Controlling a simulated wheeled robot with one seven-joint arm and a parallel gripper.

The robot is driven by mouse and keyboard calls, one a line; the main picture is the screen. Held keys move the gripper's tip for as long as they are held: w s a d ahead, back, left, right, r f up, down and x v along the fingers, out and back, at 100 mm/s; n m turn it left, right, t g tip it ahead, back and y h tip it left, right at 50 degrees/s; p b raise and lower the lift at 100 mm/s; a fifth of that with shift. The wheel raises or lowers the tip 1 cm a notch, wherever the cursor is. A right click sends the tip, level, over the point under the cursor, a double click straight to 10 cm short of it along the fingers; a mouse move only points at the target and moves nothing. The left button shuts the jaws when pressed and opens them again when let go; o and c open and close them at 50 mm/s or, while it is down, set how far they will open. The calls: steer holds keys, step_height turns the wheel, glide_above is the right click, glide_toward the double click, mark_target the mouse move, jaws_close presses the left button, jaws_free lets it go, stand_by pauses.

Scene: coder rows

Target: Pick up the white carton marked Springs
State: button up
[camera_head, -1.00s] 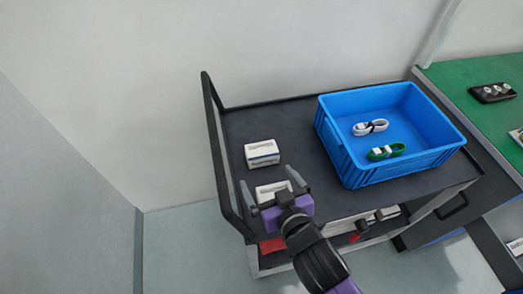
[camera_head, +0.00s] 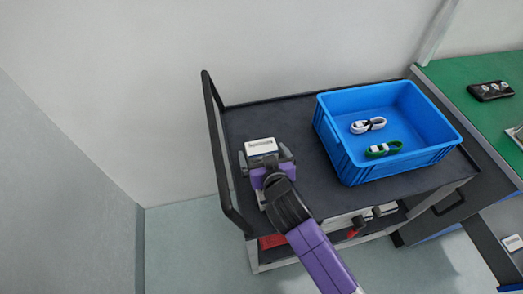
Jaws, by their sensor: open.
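A white carton (camera_head: 261,146) stands on the dark top of the cart, towards its left side. Its printed label is too small to read. My gripper (camera_head: 265,156) is open at this carton, with one finger at its left side and one at its right. The gripper body hides the carton's front face, and I cannot tell whether the fingers touch it. A second white carton (camera_head: 261,198) is nearer the front edge, mostly hidden by my gripper and arm. Its label does not show, so I cannot tell from here which carton is marked Springs.
A blue crate (camera_head: 345,155) with a white and a green cable bundle stands right of the cartons on the cart top (camera_head: 300,133). The cart's black handle rail (camera_head: 218,150) rises at the left. A green bench (camera_head: 460,85) is at the right.

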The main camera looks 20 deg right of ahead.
steer(key=shift+c, duration=0.4)
steer(key=c, duration=1.4)
